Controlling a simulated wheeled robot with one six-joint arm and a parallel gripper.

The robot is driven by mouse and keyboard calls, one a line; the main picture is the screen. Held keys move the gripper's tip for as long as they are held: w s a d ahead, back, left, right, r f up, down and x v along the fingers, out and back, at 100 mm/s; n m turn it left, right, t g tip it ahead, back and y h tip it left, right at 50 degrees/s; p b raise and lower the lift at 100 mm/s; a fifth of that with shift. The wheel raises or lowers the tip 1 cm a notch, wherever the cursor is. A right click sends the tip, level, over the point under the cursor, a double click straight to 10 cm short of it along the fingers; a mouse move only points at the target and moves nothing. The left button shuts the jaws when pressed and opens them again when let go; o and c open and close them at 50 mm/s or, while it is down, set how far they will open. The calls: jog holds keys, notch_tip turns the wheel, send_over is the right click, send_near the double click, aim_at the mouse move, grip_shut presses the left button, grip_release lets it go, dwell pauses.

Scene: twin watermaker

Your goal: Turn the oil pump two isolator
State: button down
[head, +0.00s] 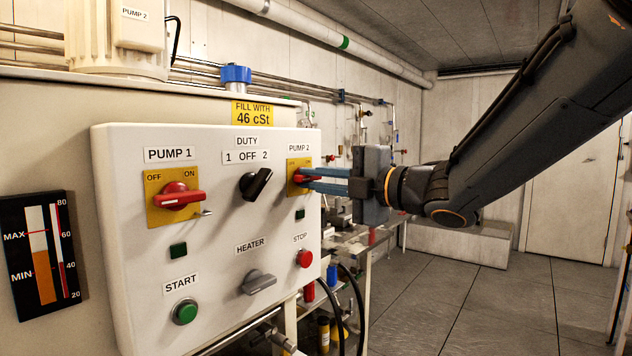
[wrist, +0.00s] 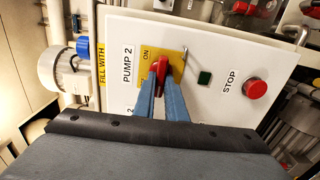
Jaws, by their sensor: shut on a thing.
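The pump two isolator is a red rotary handle (wrist: 160,74) on a yellow plate (wrist: 175,52) under a "PUMP 2" label, at the upper right of the white control panel (head: 215,220). My gripper (head: 303,178) reaches in from the right in the head view, its blue fingers at the handle. In the wrist view the fingers (wrist: 161,92) are closed on either side of the red handle. The handle points roughly toward my gripper in the wrist view. The fingers partly hide the handle and plate in the head view.
The panel also carries the red Pump 1 isolator (head: 178,197), a black duty selector (head: 256,184), a grey heater knob (head: 259,282), a green start button (head: 186,311) and a red stop button (head: 304,258). Hoses and pipework stand behind its right edge. Open floor lies at the right.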

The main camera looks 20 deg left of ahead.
jog(key=shift+s+f, duration=0.1)
jog(key=c, duration=1.8)
grip_release()
jog(key=shift+d, duration=0.3)
jog(key=v, duration=0.7)
jog(key=shift+s, duration=0.15)
